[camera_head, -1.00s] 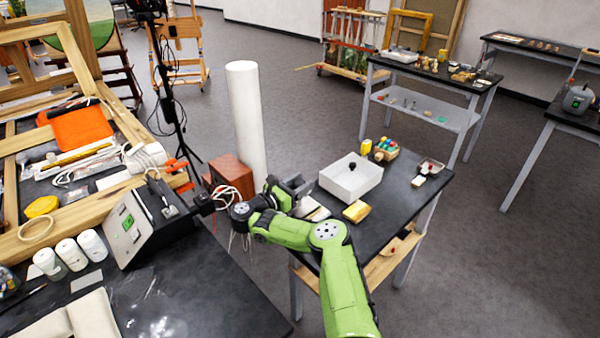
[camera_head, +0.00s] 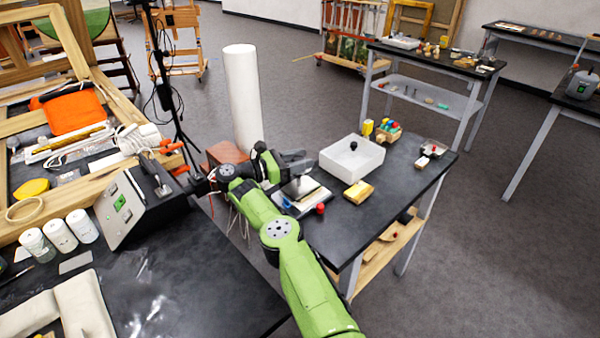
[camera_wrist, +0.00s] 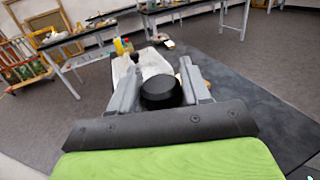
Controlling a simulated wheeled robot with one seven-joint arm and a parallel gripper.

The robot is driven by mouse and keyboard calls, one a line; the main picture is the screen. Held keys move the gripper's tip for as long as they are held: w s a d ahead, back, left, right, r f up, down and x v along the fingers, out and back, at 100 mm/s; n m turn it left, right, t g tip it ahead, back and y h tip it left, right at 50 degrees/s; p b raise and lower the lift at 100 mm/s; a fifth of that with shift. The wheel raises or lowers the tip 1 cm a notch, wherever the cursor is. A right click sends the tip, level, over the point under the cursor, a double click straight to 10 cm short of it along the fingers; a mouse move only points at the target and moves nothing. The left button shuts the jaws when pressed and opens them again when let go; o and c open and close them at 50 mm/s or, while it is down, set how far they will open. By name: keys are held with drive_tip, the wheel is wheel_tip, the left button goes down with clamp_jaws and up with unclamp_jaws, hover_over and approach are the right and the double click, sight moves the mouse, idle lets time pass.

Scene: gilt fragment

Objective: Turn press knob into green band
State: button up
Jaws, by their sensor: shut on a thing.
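My gripper (camera_head: 298,160) is over the left end of the black side table in the head view. In the wrist view my gripper (camera_wrist: 160,85) has its grey fingers on both sides of a round black knob (camera_wrist: 160,92) and is shut on it. The knob's flat top faces the camera. Below the gripper in the head view is a pale flat base (camera_head: 305,201) with a dark block (camera_head: 299,187) on it, and blue and red parts beside it. I cannot tell whether these belong to the press. No green band is clearly visible near the knob.
A white open tray (camera_head: 352,166) holding a small dark item stands right of my gripper. A yellow block (camera_head: 358,192) lies before it. A tall white cylinder (camera_head: 242,95) stands behind my arm.

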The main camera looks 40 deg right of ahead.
sight(299, 158)
drive_tip(key=shift+a+f+b, duration=0.1)
drive_tip(key=shift+f+b, duration=0.15)
drive_tip(key=shift+b, duration=0.4)
drive_tip(key=o, duration=1)
wheel_tip(299, 158, up, 10)
drive_tip(key=p, duration=0.2)
drive_tip(key=shift+r+p, duration=0.1)
drive_tip(key=shift+p, duration=0.2)
